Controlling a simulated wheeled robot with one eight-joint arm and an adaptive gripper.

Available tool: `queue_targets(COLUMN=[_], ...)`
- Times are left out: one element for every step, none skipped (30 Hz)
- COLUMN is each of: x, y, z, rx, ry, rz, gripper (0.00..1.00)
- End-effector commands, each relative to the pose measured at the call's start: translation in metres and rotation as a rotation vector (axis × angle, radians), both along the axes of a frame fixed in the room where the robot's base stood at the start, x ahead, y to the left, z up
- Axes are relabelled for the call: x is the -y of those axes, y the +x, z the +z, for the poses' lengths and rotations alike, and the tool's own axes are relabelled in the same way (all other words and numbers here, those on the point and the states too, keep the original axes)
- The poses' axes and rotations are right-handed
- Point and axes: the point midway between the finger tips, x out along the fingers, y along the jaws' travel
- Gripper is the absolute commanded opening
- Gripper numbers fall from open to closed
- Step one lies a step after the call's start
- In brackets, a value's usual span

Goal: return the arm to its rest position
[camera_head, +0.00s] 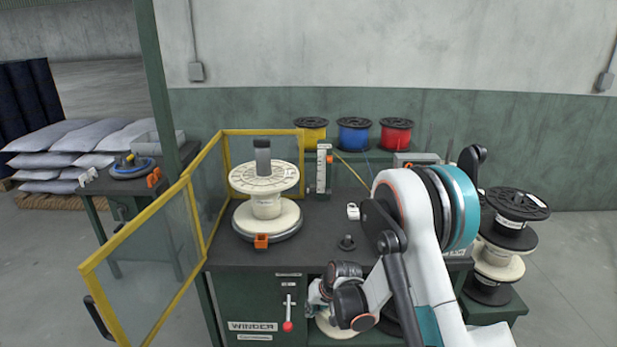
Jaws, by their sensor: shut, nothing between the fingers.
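My arm (405,205) rises at the lower right and bends down in front of the winder bench. Its dark wrist (350,300) is low, before the bench's open shelf. My gripper (317,297) shows only small beside the wrist, shut and empty; its fingers are hard to make out. It is apart from the cream spool (265,178), which stands upright around a grey spindle (263,157) on the winder's round plate (267,222).
A yellow-framed guard door (140,262) stands open at left. The bench top (310,240) has small fittings. Yellow (311,131), blue (354,135) and red (395,135) spools stand behind. Stacked spools (500,265) are at right. Floor is free at far right.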

Motion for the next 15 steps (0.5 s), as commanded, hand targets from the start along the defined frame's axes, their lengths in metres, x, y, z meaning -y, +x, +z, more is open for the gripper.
queue_targets(x=[0.007, 0.01, 0.015, 0.018, 0.021, 0.026, 0.03, 0.034, 0.039, 0.042, 0.046, 0.051, 0.055, 0.058, 0.063], y=[-0.001, -0.001, -0.002, -0.003, -0.005, -0.007, -0.009, -0.011, -0.015, -0.017, -0.021, -0.025, -0.029, -0.033, -0.038], z=[0.022, 0.034, 0.049, 0.061, 0.072, 0.086, 0.097, 0.108, 0.122, 0.132, 0.142, 0.155, 0.164, 0.174, 0.186], rx=[0.008, 0.014, 0.022, 0.027, 0.032, 0.038, 0.044, 0.05, 0.056, 0.062, 0.067, 0.073, 0.078, 0.084, 0.091], ry=[-0.008, -0.012, -0.018, -0.021, -0.027, -0.033, -0.038, -0.043, -0.048, -0.052, -0.057, -0.064, -0.069, -0.074, -0.079], rz=[-0.006, -0.009, -0.013, -0.016, -0.018, -0.022, -0.026, -0.028, -0.032, -0.036, -0.038, -0.042, -0.044, -0.047, -0.05], gripper=[0.0, 0.0, 0.0, 0.0, 0.0, 0.0, 0.0, 0.0, 0.0, 0.0, 0.0, 0.0, 0.0, 0.0, 0.0])
